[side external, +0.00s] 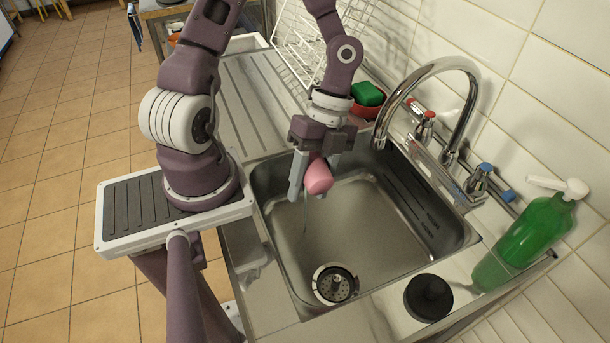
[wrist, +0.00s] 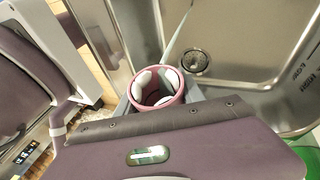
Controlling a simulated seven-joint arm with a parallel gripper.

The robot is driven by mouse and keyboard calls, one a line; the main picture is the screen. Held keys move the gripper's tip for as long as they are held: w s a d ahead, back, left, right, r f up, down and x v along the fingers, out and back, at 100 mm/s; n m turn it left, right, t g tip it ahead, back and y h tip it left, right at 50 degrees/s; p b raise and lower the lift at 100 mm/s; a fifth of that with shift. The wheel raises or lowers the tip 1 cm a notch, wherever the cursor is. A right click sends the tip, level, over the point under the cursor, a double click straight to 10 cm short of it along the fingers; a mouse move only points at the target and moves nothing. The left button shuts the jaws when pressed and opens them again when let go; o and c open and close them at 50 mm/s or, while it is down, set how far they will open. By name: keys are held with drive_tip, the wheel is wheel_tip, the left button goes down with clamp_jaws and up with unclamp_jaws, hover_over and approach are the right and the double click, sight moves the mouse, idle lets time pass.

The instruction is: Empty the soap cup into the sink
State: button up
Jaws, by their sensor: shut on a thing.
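The pink soap cup (side external: 319,178) is held between the fingers of my gripper (side external: 314,172), above the left part of the steel sink (side external: 366,285). The cup lies tilted in the side view. A thin pale green streak, looking like liquid, runs down below the cup toward the basin. In the wrist view the cup's pink rim (wrist: 155,104) shows between the fingers of my gripper (wrist: 160,92), with pale shapes inside that I cannot identify. The round drain (side external: 335,284) is toward the sink's near end; it also shows in the wrist view (wrist: 195,61).
A curved tap (side external: 430,68) with red and blue handles stands along the right wall. A green soap bottle (side external: 525,237) and a black round object (side external: 428,297) are at the near right. A red bowl with a green sponge (side external: 367,94) and a white rack (side external: 300,40) are behind.

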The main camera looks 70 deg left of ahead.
sight(312, 191)
drive_tip(key=shift+r+h, duration=0.15)
drive_tip(key=shift+h, duration=0.25)
idle(0.3)
drive_tip(key=shift+d+y, duration=0.1)
drive_tip(key=shift+y, duration=0.7)
drive_tip(key=shift+d+r+y, duration=0.25)
drive_tip(key=shift+r+y, duration=0.1)
drive_tip(key=shift+r, duration=0.2)
drive_tip(key=shift+d+r+y, duration=0.25)
drive_tip(key=shift+r+y, duration=0.1)
drive_tip(key=shift+r, duration=0.15)
drive_tip(key=shift+a, duration=0.1)
drive_tip(key=shift+f+n+y, duration=0.25)
drive_tip(key=shift+n+y, duration=0.05)
drive_tip(key=shift+y, duration=0.4)
drive_tip(key=d+f+n+g+y, duration=0.1)
drive_tip(key=d+f+n+y, duration=0.3)
drive_tip(key=y, duration=0.8)
drive_tip(key=shift+m, duration=0.6)
wheel_tip(312, 191, up, 5)
drive_tip(key=shift+a+f, duration=0.1)
drive_tip(key=shift+a, duration=0.05)
